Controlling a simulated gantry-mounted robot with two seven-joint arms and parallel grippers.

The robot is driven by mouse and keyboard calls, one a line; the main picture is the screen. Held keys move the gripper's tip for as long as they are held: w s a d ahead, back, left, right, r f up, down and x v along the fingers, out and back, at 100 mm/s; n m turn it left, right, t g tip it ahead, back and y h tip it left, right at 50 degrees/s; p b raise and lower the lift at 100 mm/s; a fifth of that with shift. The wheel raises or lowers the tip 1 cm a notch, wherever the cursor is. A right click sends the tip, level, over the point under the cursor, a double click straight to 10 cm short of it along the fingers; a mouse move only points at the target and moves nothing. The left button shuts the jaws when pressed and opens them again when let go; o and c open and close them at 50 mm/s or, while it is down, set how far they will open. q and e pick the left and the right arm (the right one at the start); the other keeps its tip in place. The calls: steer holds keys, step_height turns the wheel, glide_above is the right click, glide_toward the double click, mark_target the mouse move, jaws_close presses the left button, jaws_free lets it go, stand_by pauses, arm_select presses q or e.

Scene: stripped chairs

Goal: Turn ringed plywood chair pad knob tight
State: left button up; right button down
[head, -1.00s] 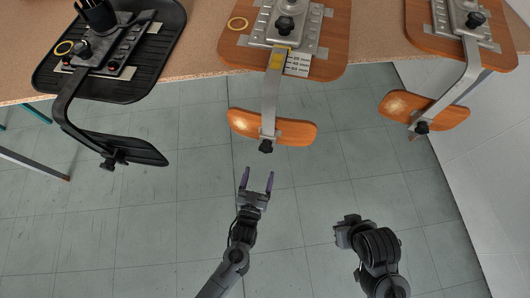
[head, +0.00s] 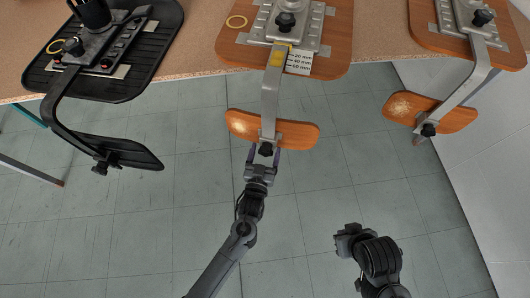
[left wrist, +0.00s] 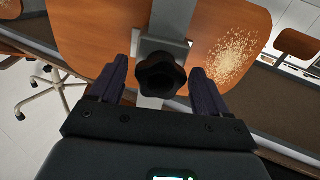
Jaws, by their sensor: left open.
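The black pad knob (head: 266,149) sits at the bar's end; in the left wrist view the lobed knob (left wrist: 160,76) is between my fingers. My left gripper (head: 265,155) is open, with one finger on each side of the knob and visible gaps. My right gripper (head: 348,238) is low at right, away from the chairs; its fingers are not clear.
Open tiled floor lies below the bench edge (head: 205,85).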

arm_select(q)
steer(key=shift+c, duration=0.4)
steer(key=c, duration=0.9)
steer(key=shift+c, duration=0.2)
steer(key=shift+r, duration=0.1)
